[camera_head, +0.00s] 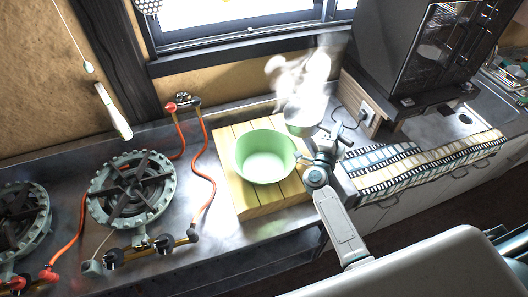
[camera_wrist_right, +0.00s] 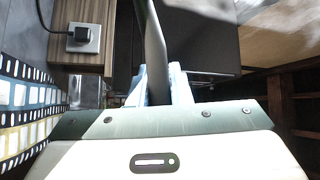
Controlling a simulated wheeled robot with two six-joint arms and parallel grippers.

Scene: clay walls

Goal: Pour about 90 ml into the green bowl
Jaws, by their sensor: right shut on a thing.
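The green bowl (camera_head: 264,157) stands upright on a yellow slatted wooden board (camera_head: 291,192) on the steel counter. Its inside looks pale green, and I cannot make out any contents. My right gripper (camera_head: 318,157) is just right of the bowl. In the right wrist view its fingers (camera_wrist_right: 160,88) are shut on a grey handle-like part (camera_wrist_right: 155,45). A small metal vessel (camera_head: 302,126) shows behind the gripper, beyond the bowl's upper right, with white steam above it. Its contents and its join to the handle are hidden. My left gripper is out of view.
Gas burners (camera_head: 131,190) with orange hoses stand left of the board. A dark glass-fronted cabinet (camera_head: 400,50) is at the back right, beside a wall socket (camera_head: 367,115). Film-strip-patterned cloth (camera_head: 425,160) lies along the right counter edge. A window is behind.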

